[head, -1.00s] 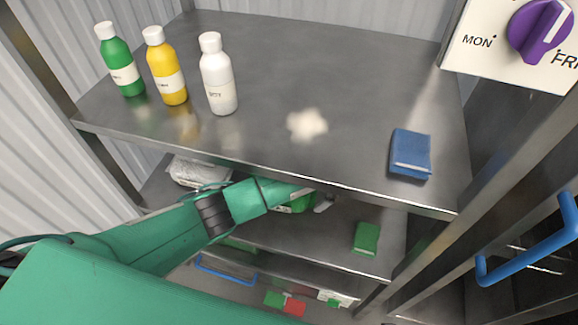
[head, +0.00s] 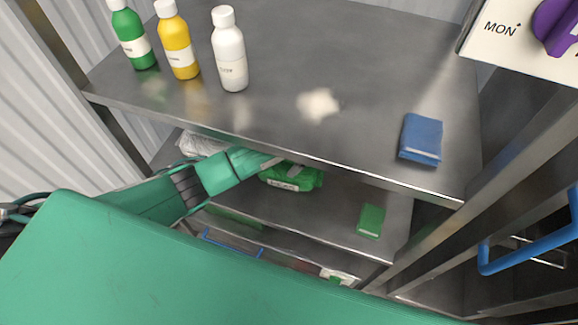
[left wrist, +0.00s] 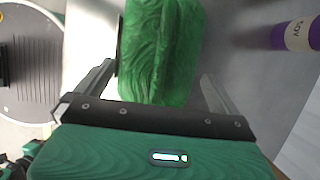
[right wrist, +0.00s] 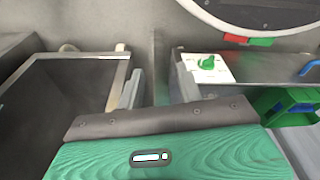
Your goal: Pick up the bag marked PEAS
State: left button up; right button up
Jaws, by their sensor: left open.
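A green bag (head: 290,178) with a white label lies on the shelf below the top one in the head view. Its lettering is too small to read. In the left wrist view the green bag (left wrist: 160,50) fills the space between the fingers of my left gripper (left wrist: 158,82). That gripper is open, with one finger on each side of the bag. I cannot tell whether the fingers touch it. In the head view the left arm reaches under the top shelf. My right gripper (right wrist: 160,88) is open and empty in the right wrist view, away from the bag.
The top shelf (head: 290,60) overhangs the bag. It carries green, yellow and white bottles and a blue block (head: 421,138). A white packet (head: 203,143) lies left of the bag, a small green block (head: 371,220) to the right.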

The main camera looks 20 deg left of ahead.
aim_at(289, 165)
pick_arm(q)
jog(key=a+f, duration=0.2)
jog(key=a, duration=0.1)
jog(key=shift+s+f, duration=0.1)
jog(key=shift+f, duration=0.25)
jog(key=shift+f, duration=0.3)
dwell(0.3)
